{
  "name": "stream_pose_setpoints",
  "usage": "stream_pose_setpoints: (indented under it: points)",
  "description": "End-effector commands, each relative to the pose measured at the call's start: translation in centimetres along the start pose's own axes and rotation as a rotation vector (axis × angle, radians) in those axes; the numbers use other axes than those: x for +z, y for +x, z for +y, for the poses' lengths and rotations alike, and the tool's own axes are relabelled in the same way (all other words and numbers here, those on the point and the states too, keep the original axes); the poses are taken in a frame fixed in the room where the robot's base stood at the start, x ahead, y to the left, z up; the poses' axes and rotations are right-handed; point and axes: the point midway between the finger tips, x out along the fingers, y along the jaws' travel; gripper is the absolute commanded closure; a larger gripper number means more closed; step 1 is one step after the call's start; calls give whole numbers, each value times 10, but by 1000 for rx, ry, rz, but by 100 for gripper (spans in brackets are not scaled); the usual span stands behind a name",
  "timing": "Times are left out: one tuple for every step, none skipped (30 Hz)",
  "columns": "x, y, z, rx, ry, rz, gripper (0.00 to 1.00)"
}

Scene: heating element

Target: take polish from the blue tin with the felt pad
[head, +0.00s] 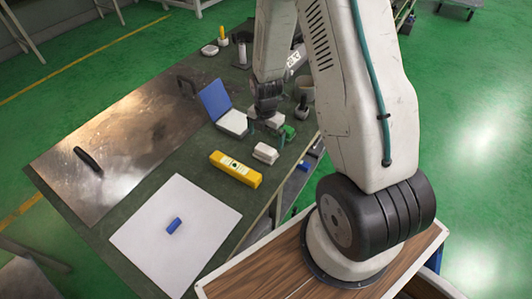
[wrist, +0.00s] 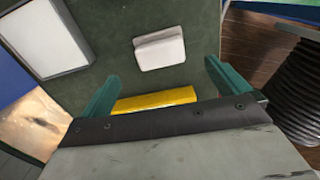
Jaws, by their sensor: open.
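The blue tin (head: 232,122) lies open on the bench, its blue lid (head: 214,99) tilted up and a pale white fill inside. In the wrist view the tin (wrist: 45,35) shows at upper left as a white surface with a grey rim. The small white block that looks like the felt pad (head: 265,153) lies on the dark bench, right of the tin; it also shows in the wrist view (wrist: 160,48). My gripper (head: 267,126) is above the bench near the pad. In the wrist view my gripper (wrist: 160,74) has its green fingers apart, with nothing held; the pad lies below and beyond them.
A yellow box (head: 235,169) lies close to the pad. A metal plate (head: 120,140) with a black handle (head: 88,158) covers the left. Small items stand at the back.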

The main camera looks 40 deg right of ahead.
Motion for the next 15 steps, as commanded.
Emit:
stream_pose_setpoints:
  points:
    - [1, 7, -1, -2, -16, 2, 0]
    - [1, 10, -1, -2, -21, 2, 0]
    - [1, 14, -1, -3, -27, 2, 0]
    - [1, 18, -2, -4, -29, 3, 0]
    - [1, 21, -2, -4, -30, 3, 0]
    - [1, 26, -2, -3, -30, 2, 0]
    - [1, 29, -2, -3, -30, 2, 0]
    - [1, 32, -2, -3, -29, 2, 0]
    - [1, 36, -2, -3, -29, 2, 0]
    - [1, 39, -1, -3, -29, 2, 0]
    - [0, 42, -1, -3, -29, 2, 0]
    - [0, 48, -1, -3, -28, 2, 0]
    - [0, 53, -1, -4, -28, 3, 0]
    - [-1, 58, -1, -5, -28, 3, 0]
    - [-1, 64, -1, -4, -28, 3, 0]
